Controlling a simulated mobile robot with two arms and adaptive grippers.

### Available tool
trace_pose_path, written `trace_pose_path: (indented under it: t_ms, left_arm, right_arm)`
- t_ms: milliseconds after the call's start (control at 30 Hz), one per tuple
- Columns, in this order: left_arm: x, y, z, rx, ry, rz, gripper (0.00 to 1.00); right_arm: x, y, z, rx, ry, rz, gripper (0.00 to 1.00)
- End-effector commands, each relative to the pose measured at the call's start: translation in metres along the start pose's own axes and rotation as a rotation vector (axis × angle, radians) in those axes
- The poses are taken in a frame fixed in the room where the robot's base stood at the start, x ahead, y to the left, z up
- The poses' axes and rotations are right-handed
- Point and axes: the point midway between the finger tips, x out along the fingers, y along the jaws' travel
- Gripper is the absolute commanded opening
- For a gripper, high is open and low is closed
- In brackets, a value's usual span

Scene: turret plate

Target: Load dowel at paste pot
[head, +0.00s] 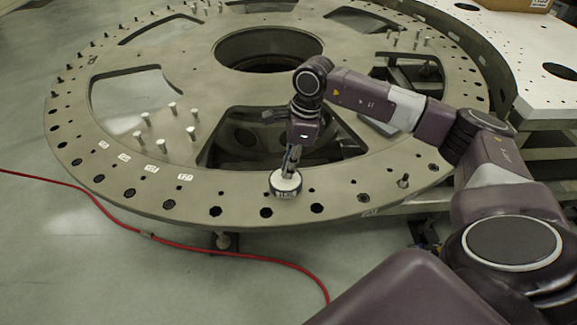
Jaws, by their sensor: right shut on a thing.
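The paste pot (285,185) is a small round white pot with a dark-lettered label. It stands on the front rim of the turret plate (235,205). My right gripper (289,170) points down directly over the pot, its tips at the pot's top. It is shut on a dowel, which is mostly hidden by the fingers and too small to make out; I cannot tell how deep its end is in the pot. My left gripper is out of view.
Several pale dowels (172,107) stand upright on the plate at left, with more at the back. The plate has large cutouts and rim holes. A red cable (215,252) lies on the floor; a white table (535,60) is right.

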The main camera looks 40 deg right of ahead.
Motion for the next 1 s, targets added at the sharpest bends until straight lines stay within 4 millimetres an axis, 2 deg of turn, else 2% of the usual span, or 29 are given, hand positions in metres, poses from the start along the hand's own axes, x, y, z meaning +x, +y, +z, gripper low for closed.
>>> trace_pose_path:
  t_ms: [1000]
  left_arm:
    - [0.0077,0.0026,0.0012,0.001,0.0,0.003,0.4]
  right_arm:
    - [0.0093,-0.0001,-0.0018,0.0,0.0,0.0,0.0]
